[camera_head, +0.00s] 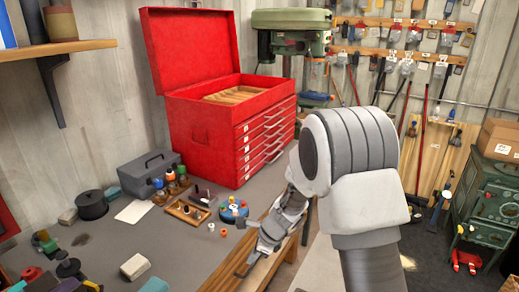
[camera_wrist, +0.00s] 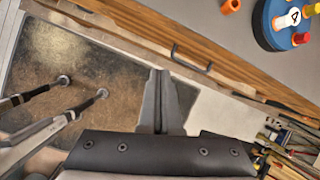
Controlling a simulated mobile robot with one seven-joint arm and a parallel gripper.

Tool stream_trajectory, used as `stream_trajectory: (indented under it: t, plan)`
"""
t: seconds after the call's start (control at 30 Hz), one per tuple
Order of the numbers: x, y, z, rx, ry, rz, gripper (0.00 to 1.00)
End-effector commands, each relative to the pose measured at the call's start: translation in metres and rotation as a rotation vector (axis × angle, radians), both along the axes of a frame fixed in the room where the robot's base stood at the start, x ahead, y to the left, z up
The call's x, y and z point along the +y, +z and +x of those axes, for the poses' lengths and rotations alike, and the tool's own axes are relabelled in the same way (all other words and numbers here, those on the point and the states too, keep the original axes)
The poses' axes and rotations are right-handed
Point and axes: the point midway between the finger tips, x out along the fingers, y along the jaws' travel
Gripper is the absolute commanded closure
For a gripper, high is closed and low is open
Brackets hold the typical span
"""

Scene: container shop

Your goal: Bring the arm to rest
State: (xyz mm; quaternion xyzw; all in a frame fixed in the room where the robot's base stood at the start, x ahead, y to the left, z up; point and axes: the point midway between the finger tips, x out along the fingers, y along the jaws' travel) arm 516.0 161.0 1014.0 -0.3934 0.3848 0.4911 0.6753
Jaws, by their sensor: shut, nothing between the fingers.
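My arm reaches from the right of the head view, and my gripper (camera_head: 243,270) points down at the front wooden edge of the grey workbench (camera_head: 205,265). In the wrist view my gripper (camera_wrist: 159,73) shows its two dark fingers pressed together, with nothing between them. The fingertips appear over the bench's front side, close to a dark drawer handle (camera_wrist: 191,59). Whether they touch it I cannot tell.
A blue round holder with coloured pieces (camera_head: 233,211) stands on the bench near my gripper. Behind it are a wooden tray (camera_head: 188,211), an open red tool chest (camera_head: 205,125) and a green drill press (camera_head: 291,20). A green stove-like cabinet (camera_head: 492,207) stands at right.

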Motion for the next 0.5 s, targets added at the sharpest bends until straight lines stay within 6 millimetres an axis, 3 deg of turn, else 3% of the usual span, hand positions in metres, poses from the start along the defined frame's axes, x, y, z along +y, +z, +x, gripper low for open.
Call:
stream_trajectory:
  t: [0.03, 0.2, 0.5]
  plan:
    - [-0.003, 0.024, -0.003, -0.041, 0.063, -0.009, 1.00]
    - [-0.017, 0.087, -0.026, -0.163, 0.297, -0.066, 1.00]
    - [-0.051, 0.175, -0.084, -0.358, 0.692, -0.227, 1.00]
